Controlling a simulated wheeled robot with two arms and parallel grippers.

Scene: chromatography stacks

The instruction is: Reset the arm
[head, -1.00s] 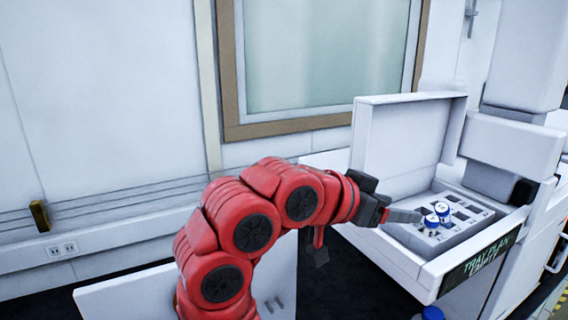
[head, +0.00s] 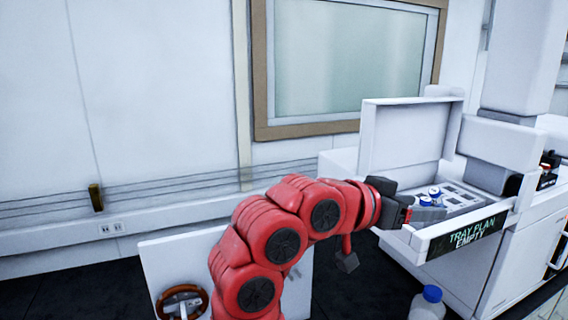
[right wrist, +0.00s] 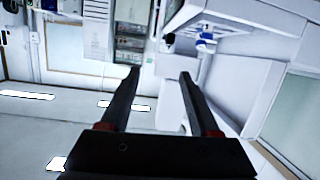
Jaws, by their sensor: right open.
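My right arm is red and reaches across the middle of the head view. Its dark gripper (head: 426,214) is at the front left of an open white tray unit (head: 408,237), overlapping the tray's near edge in the picture. In the right wrist view the two dark fingers (right wrist: 160,75) are spread apart with nothing between them. A few blue-capped vials (head: 431,194) stand in the tray just beyond the gripper. A blue cap also shows in the right wrist view (right wrist: 205,41), beyond the right finger. My left gripper is not in view.
The unit's lid (head: 405,137) stands raised behind the tray. A blue-capped bottle (head: 428,304) stands below the unit. A wall with a framed window (head: 345,62) is behind; dark floor lies at lower left.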

